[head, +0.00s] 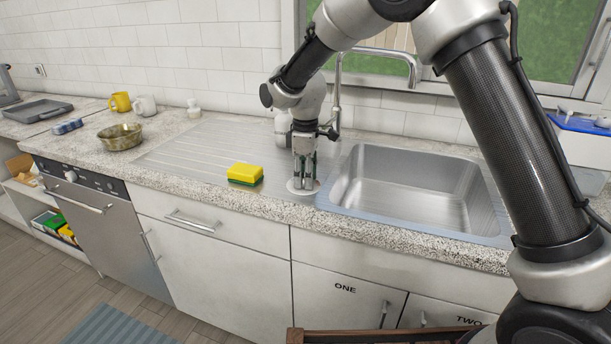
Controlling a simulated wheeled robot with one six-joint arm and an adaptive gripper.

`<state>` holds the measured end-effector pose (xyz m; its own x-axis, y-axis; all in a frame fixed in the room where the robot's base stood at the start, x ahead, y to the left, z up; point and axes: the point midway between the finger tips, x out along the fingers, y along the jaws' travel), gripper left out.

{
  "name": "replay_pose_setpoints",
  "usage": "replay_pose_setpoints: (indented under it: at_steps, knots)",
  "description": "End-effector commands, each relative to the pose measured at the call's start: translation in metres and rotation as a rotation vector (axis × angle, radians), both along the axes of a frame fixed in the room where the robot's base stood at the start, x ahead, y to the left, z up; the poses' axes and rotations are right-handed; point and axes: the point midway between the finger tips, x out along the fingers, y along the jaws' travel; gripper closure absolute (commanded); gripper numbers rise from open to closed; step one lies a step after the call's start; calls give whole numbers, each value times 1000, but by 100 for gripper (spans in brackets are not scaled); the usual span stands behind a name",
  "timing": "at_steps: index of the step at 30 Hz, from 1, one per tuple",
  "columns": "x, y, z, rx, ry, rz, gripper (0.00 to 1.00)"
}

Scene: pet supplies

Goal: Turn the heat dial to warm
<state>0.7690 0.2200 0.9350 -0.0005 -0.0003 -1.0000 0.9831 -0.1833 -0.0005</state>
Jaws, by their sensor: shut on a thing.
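A small round pale disc (293,189), which looks like the heat dial, lies flat at the front edge of the steel drainboard, left of the sink. My gripper (303,182) points straight down over it, with its fingers closed on the middle of the disc. The fingers hide the centre of the disc. No marks or pointer can be read on it at this size, so its setting cannot be told.
A yellow and green sponge (245,174) lies just left of my gripper. The sink basin (415,190) is empty at right, with a tall faucet (337,85) behind. A patterned bowl (120,137) and two mugs (120,102) stand at left. The drainboard's left part is clear.

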Motion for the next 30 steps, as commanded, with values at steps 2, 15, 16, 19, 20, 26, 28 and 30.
replay_pose_setpoints:
  at_steps: [2,15,16,19,20,26,28,30]
  knots:
    - [0,0,0,0,-1,-47,84]
    - [-1,1,1,1,-1,-446,84]
    - [-1,1,1,1,-1,-475,84]
    - [-2,1,1,1,-1,-566,84]
    - [-2,1,1,1,-1,-592,84]
    - [-2,2,1,1,-2,-748,84]
    - [-2,2,1,1,-3,-792,84]
    - [-2,2,1,1,-3,-832,84]
